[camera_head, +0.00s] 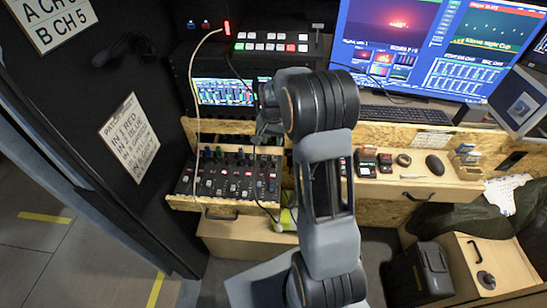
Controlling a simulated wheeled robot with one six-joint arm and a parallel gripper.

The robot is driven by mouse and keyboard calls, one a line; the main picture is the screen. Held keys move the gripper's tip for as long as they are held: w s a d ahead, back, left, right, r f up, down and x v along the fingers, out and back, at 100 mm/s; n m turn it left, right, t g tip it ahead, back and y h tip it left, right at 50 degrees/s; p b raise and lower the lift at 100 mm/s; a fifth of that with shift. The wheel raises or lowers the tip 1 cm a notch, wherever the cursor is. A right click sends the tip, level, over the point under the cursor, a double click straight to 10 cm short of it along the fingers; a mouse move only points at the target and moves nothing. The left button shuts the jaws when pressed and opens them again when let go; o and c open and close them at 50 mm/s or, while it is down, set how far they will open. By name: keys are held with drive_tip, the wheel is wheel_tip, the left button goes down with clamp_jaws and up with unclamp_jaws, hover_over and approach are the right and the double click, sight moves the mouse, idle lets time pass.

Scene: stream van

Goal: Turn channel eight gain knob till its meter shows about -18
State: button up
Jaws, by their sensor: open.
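The audio mixer (228,178) sits on a pull-out wooden shelf at the left of the desk. It has rows of small knobs and buttons. I cannot read its channel labels, so I cannot tell which knob is the channel eight gain. A screen with green level bars (223,92) stands in the rack above the mixer; its figures are too small to read. My gripper (264,134) is open, above the mixer's back right end and below the screen's right side. My wrist and arm hide part of it and the area to its right.
A pale cable (194,75) hangs in front of the rack and past the mixer's left part. A video switcher (271,42) is above. A keyboard (408,117), mouse (435,165) and small items lie on the desk at right. A black case (420,270) stands on the floor.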

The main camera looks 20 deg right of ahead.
sight(274, 163)
drive_tip(key=shift+m, duration=0.3)
drive_tip(key=f, duration=0.5)
drive_tip(key=f+p, duration=0.1)
drive_tip(key=f, duration=0.4)
drive_tip(key=w+f+p, duration=0.1)
drive_tip(key=f, duration=0.3)
drive_tip(key=shift+d+f, duration=0.4)
drive_tip(key=shift+s, duration=0.1)
clamp_jaws()
